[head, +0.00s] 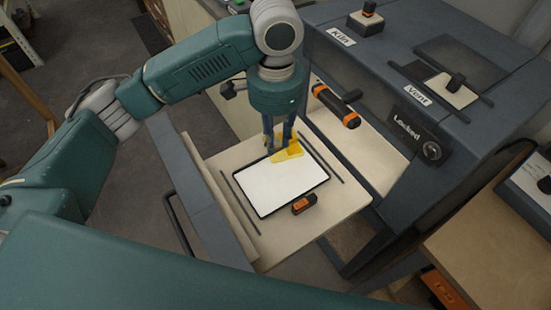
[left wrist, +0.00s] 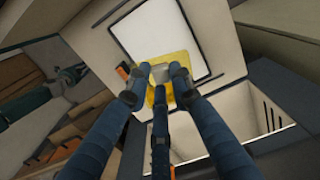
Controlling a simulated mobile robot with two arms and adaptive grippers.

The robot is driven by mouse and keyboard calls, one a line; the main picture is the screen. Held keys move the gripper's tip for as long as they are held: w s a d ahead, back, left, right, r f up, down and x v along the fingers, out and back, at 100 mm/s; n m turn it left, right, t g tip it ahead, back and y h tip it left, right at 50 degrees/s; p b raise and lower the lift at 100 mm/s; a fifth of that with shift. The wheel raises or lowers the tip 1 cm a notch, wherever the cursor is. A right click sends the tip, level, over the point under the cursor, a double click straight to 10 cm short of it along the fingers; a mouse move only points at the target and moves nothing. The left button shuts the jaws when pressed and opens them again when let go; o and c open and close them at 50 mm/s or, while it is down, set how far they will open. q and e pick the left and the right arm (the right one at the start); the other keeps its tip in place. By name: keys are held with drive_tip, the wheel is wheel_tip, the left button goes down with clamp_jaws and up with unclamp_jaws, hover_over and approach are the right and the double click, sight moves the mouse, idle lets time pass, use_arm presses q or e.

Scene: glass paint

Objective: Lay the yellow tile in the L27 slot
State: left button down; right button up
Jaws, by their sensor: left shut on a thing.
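My left gripper (head: 279,145) points down and is shut on the yellow tile (head: 291,151), at the far edge of a white panel with a black rim (head: 280,187). In the left wrist view the tile (left wrist: 181,60) shows yellow between and beyond the fingertips (left wrist: 160,76), overlapping the panel's edge in the picture. I cannot tell whether the tile touches the panel. No L27 marking is readable, so I cannot tell which place is that slot. My right gripper is in neither view.
The panel lies on a pale pull-out tray (head: 240,160) with dark bars beside it. A small orange-and-black device (head: 304,203) sits by the panel's near edge. The grey cabinet (head: 370,60) with an orange-and-black handle (head: 336,105) stands close on the right.

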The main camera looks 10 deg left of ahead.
use_arm(q)
wheel_tip(320, 180, up, 6)
drive_tip(key=shift+f, duration=0.25)
drive_tip(key=shift+r+p, duration=0.5)
drive_tip(key=shift+p, duration=0.05)
wheel_tip(320, 180, up, 2)
drive_tip(key=p, duration=0.4)
drive_tip(key=shift+r, duration=0.1)
